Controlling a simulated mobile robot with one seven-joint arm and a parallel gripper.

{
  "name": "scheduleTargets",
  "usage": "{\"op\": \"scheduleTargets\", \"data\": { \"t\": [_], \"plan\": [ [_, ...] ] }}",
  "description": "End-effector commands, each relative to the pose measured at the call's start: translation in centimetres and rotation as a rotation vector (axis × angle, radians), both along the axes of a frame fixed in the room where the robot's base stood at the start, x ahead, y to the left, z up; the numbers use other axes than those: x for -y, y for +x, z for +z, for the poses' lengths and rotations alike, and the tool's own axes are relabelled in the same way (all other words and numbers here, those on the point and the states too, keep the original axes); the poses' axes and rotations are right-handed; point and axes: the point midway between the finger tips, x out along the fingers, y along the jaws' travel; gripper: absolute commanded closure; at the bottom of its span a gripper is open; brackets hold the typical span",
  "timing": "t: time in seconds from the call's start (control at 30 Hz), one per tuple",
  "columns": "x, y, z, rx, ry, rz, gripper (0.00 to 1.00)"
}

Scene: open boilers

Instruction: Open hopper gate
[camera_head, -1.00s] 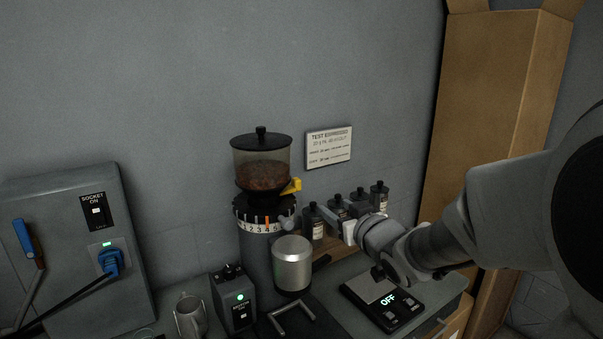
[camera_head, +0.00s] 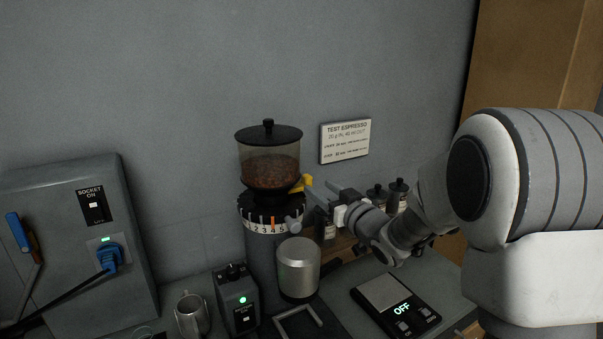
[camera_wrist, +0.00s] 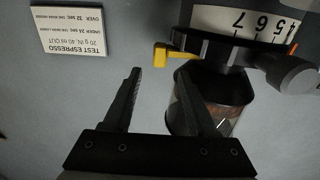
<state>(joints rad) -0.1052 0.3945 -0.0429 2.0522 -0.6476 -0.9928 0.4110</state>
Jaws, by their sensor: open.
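The grinder's hopper (camera_head: 268,168) is a clear bin of brown beans under a dark lid. A yellow gate tab (camera_head: 306,184) sticks out to the right at its base, above the numbered dial (camera_head: 268,226). My gripper (camera_head: 321,191) is open and empty, close to the tab's right side. In the upside-down wrist view, the yellow tab (camera_wrist: 163,54) lies just beyond the fingertips and roughly between them. The hopper (camera_wrist: 222,98) shows partly behind one finger of my gripper (camera_wrist: 158,80). I see no contact with the tab.
A round knob (camera_head: 293,224) is on the dial, close below the gripper. Several dark bottles (camera_head: 398,190) stand behind my arm. A scale (camera_head: 396,302) reading OFF, a metal cup (camera_head: 298,266) and a switch box (camera_head: 237,300) sit below.

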Motion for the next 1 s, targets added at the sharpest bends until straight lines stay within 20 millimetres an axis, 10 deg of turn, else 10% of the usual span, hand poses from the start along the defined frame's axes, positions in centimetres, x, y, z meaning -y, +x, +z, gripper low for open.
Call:
{"op": "scheduleTargets", "data": {
  "t": [0.5,1.0],
  "plan": [
    [-5.1,7.5,0.0,0.0,0.0,0.0,0.43],
    [-5.9,8.8,0.0,0.0,0.0,-0.002,0.43]
  ]
}}
